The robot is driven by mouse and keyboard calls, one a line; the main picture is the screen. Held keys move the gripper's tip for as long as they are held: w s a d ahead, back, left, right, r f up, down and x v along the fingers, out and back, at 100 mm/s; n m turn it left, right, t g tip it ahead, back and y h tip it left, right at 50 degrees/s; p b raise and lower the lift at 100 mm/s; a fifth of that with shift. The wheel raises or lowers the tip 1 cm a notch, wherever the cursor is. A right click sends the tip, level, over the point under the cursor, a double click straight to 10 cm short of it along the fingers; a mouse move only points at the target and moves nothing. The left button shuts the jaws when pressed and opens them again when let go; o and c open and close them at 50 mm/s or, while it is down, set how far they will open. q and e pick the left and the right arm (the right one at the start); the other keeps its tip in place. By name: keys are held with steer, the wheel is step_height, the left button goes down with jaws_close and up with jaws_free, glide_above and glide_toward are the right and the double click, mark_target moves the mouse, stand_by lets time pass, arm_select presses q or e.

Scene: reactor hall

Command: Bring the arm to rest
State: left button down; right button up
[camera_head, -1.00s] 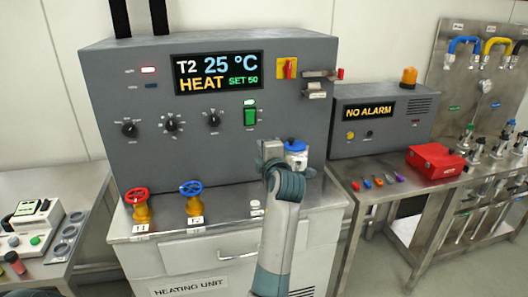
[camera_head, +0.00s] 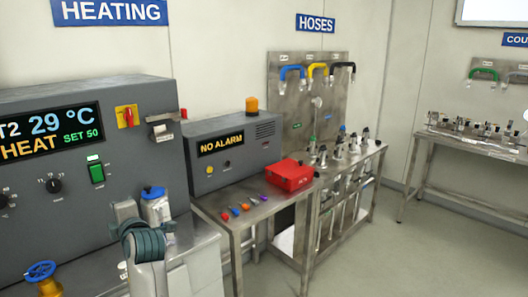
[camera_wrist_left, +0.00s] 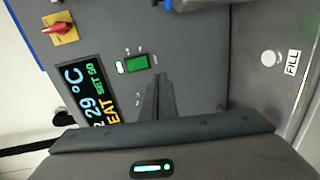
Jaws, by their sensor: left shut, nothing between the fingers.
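My left arm rises from the bottom of the head view, with its gripper (camera_head: 125,211) in front of the grey heating unit (camera_head: 140,108). It is beside a small vessel with a blue lid (camera_head: 154,193); I cannot tell from here whether they touch. In the left wrist view the fingers (camera_wrist_left: 159,82) are together and empty, pointing toward the unit's front panel near the lit green switch (camera_wrist_left: 136,63). The unit's display (camera_head: 50,130) reads T2 29 °C, HEAT, SET 50. My right gripper is not in view.
Right of the unit, an alarm box (camera_head: 234,156) reads NO ALARM on a steel table. A red case (camera_head: 290,174) and several small coloured items lie there. A blue valve wheel (camera_head: 40,271) stands at lower left. Open floor (camera_head: 420,255) lies at right.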

arm_select(q)
steer(key=s+d+f+m+g+h, duration=0.1)
steer(key=s+d+f+m+h, duration=0.15)
steer(key=s+f+m, duration=0.4)
steer(key=s+d+f+m+h, duration=0.2)
steer(key=s+d+f+m, duration=0.2)
steer(key=f, duration=0.6)
steer(key=s+d+f+m+g+h, duration=0.1)
steer(key=s+d+f+m+h, duration=0.1)
steer(key=s+d+f+m, duration=0.45)
steer(key=s+d+f+m+g+h, duration=0.2)
steer(key=s+d+f+m, duration=0.15)
steer(key=s, duration=0.55)
steer(key=s+d+f+m+g+h, duration=0.25)
steer(key=s+f+m, duration=0.25)
steer(key=s, duration=0.4)
steer(key=s+d+f+m+g+h, duration=0.1)
steer(key=s+d+f+m, duration=0.35)
steer(key=s, duration=0.45)
step_height(320, 180, down, 30)
steer(key=s+r+g, duration=0.1)
steer(key=g, duration=0.1)
steer(key=s+a+f+b, duration=0.1)
steer(key=s+a+f, duration=0.2)
steer(key=s+f, duration=1.5)
steer(key=shift+s+f+n+g, duration=0.15)
steer(key=shift+f+n+g, duration=0.15)
steer(key=shift+f+g, duration=0.15)
steer(key=shift+a, duration=0.1)
